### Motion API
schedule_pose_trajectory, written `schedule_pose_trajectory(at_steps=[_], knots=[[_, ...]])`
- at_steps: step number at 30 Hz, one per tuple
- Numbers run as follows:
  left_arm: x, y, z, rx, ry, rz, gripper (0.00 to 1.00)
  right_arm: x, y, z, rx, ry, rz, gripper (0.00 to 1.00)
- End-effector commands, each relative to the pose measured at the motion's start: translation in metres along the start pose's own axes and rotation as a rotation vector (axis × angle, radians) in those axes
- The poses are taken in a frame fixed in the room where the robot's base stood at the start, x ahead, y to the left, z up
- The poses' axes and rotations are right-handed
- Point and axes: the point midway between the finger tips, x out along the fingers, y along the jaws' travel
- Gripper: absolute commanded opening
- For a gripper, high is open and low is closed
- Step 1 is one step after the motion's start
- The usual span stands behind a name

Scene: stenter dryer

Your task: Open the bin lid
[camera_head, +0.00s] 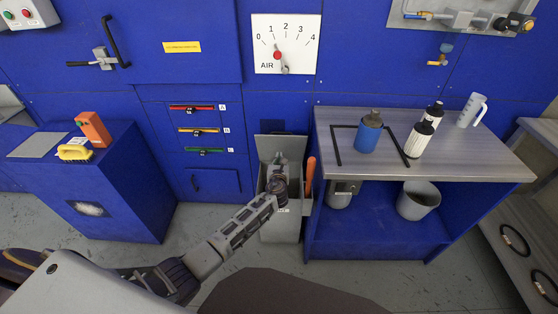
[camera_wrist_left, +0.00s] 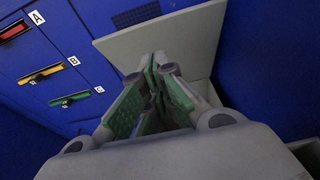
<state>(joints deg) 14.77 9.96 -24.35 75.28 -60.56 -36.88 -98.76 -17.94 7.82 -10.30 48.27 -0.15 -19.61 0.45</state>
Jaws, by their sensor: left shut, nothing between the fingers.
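The grey bin (camera_head: 278,231) stands on the floor between the blue cabinet front and the workbench. Its lid (camera_head: 267,146) is raised and stands roughly upright at the back of the bin. In the left wrist view the lid (camera_wrist_left: 195,42) is a pale grey panel beyond the fingers. My left gripper (camera_head: 281,159) is over the bin opening, in front of the lid. Its green-padded fingers (camera_wrist_left: 157,65) are shut and empty. Whether the fingertips touch the lid I cannot tell. The gripper and wrist hide part of the bin's inside. My right gripper is not in view.
An orange-handled tool (camera_head: 310,176) stands at the bin's right side. The workbench (camera_head: 465,160) holds bottles and a jug, with a bucket (camera_head: 418,201) below. A blue cabinet (camera_head: 120,195) stands left. Floor in front of the bin is partly clear.

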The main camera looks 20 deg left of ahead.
Motion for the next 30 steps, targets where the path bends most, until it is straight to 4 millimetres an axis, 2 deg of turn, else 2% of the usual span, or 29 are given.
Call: schedule_pose_trajectory(at_steps=[7, 24, 28, 30], knots=[[-0.011, 0.001, 0.003, 0.000, 0.000, 0.001, 0.00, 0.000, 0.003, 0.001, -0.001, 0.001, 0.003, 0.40], [-0.012, 0.001, 0.002, -0.001, 0.001, 0.001, 0.00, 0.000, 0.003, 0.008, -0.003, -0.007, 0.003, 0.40], [-0.012, 0.003, -0.007, -0.022, 0.018, 0.001, 0.00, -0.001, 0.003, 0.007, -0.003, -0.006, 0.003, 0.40], [-0.013, 0.005, -0.019, -0.051, 0.041, 0.001, 0.00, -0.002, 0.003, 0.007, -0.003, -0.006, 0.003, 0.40]])
